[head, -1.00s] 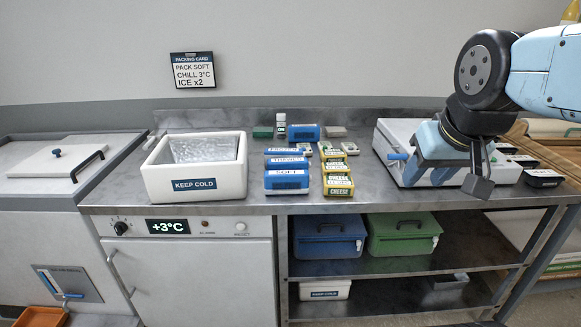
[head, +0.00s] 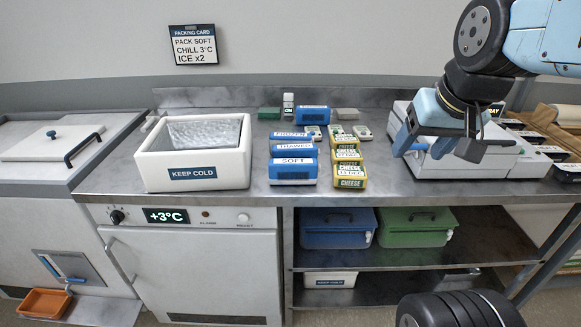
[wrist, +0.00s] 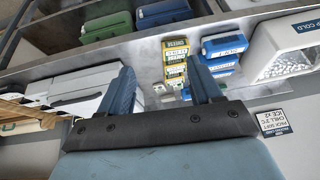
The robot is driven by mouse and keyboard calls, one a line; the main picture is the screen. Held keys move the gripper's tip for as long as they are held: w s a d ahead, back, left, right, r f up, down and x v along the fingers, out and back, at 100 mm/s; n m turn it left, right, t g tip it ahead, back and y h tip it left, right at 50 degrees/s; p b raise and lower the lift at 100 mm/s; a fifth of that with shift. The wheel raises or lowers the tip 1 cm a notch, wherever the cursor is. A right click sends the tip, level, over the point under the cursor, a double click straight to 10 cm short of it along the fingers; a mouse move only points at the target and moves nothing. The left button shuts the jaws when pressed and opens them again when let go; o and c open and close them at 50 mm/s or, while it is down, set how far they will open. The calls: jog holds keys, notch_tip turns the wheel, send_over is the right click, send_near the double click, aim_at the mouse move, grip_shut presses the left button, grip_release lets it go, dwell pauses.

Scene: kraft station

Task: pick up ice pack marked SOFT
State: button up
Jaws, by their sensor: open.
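The blue ice pack marked SOFT (head: 293,170) lies on the steel counter, nearest the front in a column of blue packs. Behind it are the pack marked THAWED (head: 294,150) and the pack marked FROZEN (head: 290,138). In the wrist view the blue packs (wrist: 224,46) show beyond the fingers, with labels too small to read. My gripper (head: 440,148) is open and empty, above the right part of the counter, well to the right of the packs. Its two blue fingers also show in the wrist view (wrist: 165,88).
Yellow cheese packs (head: 349,176) stand just right of the blue packs. A white KEEP COLD box (head: 192,178) with a silvery lining stands to the left. A pale machine (head: 500,160) is under my gripper. The packing card (head: 192,45) reads PACK SOFT, CHILL 3°C, ICE x2.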

jog(key=shift+o, duration=0.4)
jog(key=w+a+f+m+g+y, duration=0.2)
jog(key=w+f+m+g+y, duration=0.1)
jog(key=w+m+g, duration=0.1)
jog(key=shift+w+a+f+y, duration=0.25)
jog(key=shift+w+f+y, duration=0.1)
jog(key=shift+w, duration=0.15)
jog(key=m+g+y, duration=0.1)
jog(key=m+y, duration=0.8)
jog(key=m, duration=0.5)
send_near(305, 161)
jog(key=v, duration=0.2)
jog(key=shift+d+f, duration=0.15)
jog(key=shift+d, duration=0.25)
jog(key=shift+w+a+f, duration=0.1)
jog(key=shift+a+f, duration=0.05)
jog(key=x, duration=0.8)
jog(key=shift+r+x, duration=0.2)
jog(key=shift+x, duration=1.15)
jog(key=shift+r+x, duration=0.2)
jog(key=shift+x, duration=1.15)
jog(key=shift+a, duration=0.15)
jog(key=shift+c, duration=0.2)
